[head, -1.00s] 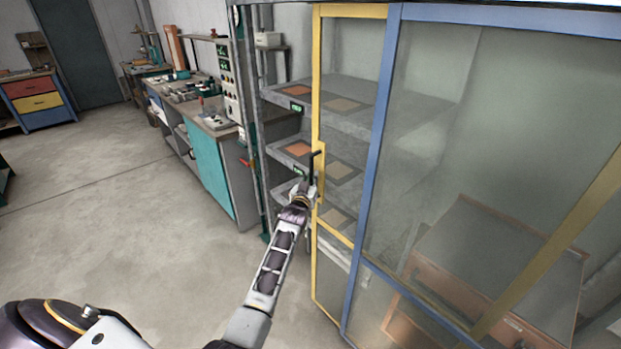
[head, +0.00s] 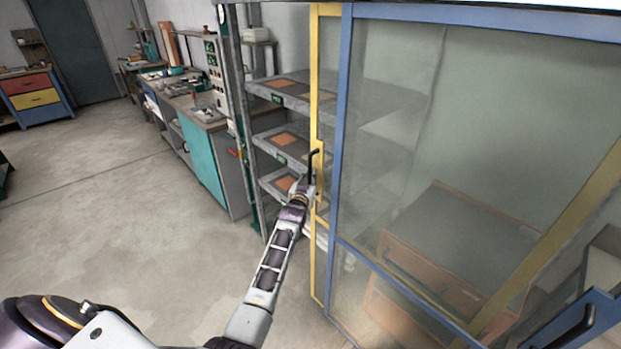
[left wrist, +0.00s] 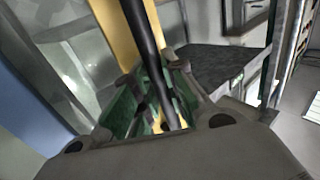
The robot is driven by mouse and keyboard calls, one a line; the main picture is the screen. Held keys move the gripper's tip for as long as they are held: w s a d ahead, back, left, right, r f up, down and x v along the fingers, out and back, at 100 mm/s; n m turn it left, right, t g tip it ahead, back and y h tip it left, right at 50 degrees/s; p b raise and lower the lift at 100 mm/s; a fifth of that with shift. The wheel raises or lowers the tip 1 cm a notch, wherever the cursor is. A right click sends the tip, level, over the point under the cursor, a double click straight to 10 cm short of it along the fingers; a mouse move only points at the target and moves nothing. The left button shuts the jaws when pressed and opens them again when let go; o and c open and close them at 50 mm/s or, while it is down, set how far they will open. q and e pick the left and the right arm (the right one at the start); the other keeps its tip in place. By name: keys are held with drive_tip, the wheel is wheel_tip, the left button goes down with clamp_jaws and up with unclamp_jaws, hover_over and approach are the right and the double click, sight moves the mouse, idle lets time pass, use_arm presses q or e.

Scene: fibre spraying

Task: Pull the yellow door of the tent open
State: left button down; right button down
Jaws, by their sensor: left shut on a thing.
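The yellow door (head: 316,110) of the tent stands upright beside the blue frame post (head: 342,170). It shows as a narrow yellow strip, nearly edge-on. A black handle (head: 313,165) is fixed to it at mid height. My left gripper (head: 308,192) is at the lower part of this handle. In the left wrist view the black handle bar (left wrist: 148,50) runs down between the fingers of my left gripper (left wrist: 165,100), which are shut on it. The yellow door frame (left wrist: 112,30) is just behind the bar. My right gripper is not in view.
Grey shelves (head: 290,150) with orange panels stand behind the door's left side. A workbench (head: 205,125) with a teal side stands further left. A wooden box (head: 440,250) is behind the clear tent wall. The floor (head: 120,220) at left is free.

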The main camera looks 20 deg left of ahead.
use_arm(q)
drive_tip(key=c, duration=1.5)
unclamp_jaws()
drive_tip(key=shift+o, duration=0.2)
drive_tip(key=s+d, duration=0.2)
drive_tip(key=s, duration=0.9)
drive_tip(key=shift+s+d, duration=0.15)
drive_tip(key=shift+s, duration=0.2)
